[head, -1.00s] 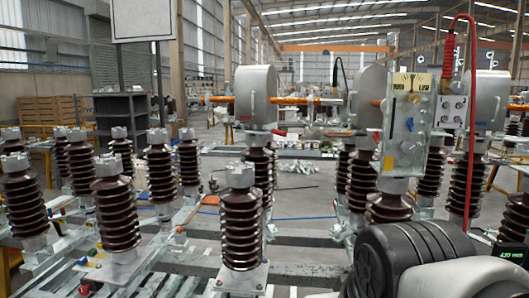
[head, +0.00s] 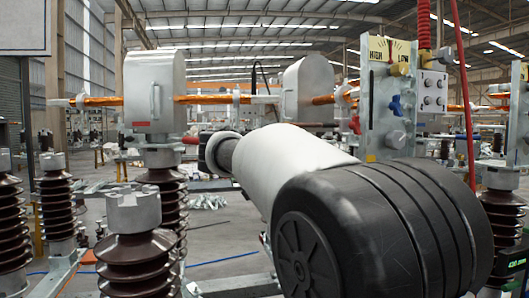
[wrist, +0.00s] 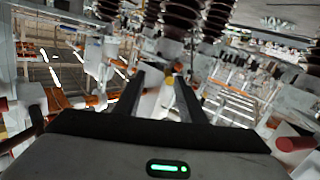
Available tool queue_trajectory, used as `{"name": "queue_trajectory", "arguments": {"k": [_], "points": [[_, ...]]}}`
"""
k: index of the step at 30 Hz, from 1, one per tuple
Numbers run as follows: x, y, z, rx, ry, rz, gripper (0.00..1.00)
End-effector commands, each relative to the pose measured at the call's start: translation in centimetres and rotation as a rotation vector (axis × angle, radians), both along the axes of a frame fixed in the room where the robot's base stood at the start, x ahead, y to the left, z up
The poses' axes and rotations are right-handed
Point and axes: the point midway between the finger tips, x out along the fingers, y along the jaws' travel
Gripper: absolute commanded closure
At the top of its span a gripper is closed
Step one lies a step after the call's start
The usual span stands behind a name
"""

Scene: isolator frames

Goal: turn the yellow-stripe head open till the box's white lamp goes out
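A clear upright plate (head: 383,110) with a HIGH/LOW dial (head: 390,52) stands at the right of the head view. It carries a blue knob (head: 396,105), a yellow knob (head: 400,69) and a grey round head (head: 396,139). A small grey box (head: 432,92) with several round fittings is beside it; I cannot tell which is the white lamp or whether it is lit. No yellow stripe is clear on any head. My gripper (wrist: 160,74) is open in the wrist view, its two dark fingers apart. A blurred white and yellow thing (wrist: 168,92) shows between them, contact unclear.
My arm crosses the head view's middle and hides what is behind. Two silver drums (head: 153,92) (head: 305,90) sit on an orange bar. Brown ribbed insulators (head: 138,265) stand at left and right. A red cable (head: 465,100) hangs at the right.

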Motion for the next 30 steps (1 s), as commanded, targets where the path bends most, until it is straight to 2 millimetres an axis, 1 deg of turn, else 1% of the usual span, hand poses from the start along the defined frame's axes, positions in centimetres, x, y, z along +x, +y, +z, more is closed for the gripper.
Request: {"name": "queue_trajectory", "arguments": {"k": [1, 3, 5, 7, 11, 24, 30], "points": [[0.8, 1.4, 0.8, -0.009, -0.038, 0.011, 0.63], [1.4, 2.4, 1.6, -0.015, -0.076, 0.021, 0.63], [1.9, 2.8, 1.9, -0.018, -0.092, 0.026, 0.63], [2.4, 2.7, 2.1, -0.019, -0.1, 0.026, 0.63], [4.0, 1.7, 2.2, -0.019, -0.099, 0.025, 0.63], [12.4, -3.1, 2.3, -0.02, -0.095, 0.023, 0.63], [15.4, -4.6, 2.3, -0.019, -0.096, 0.024, 0.63]]}}
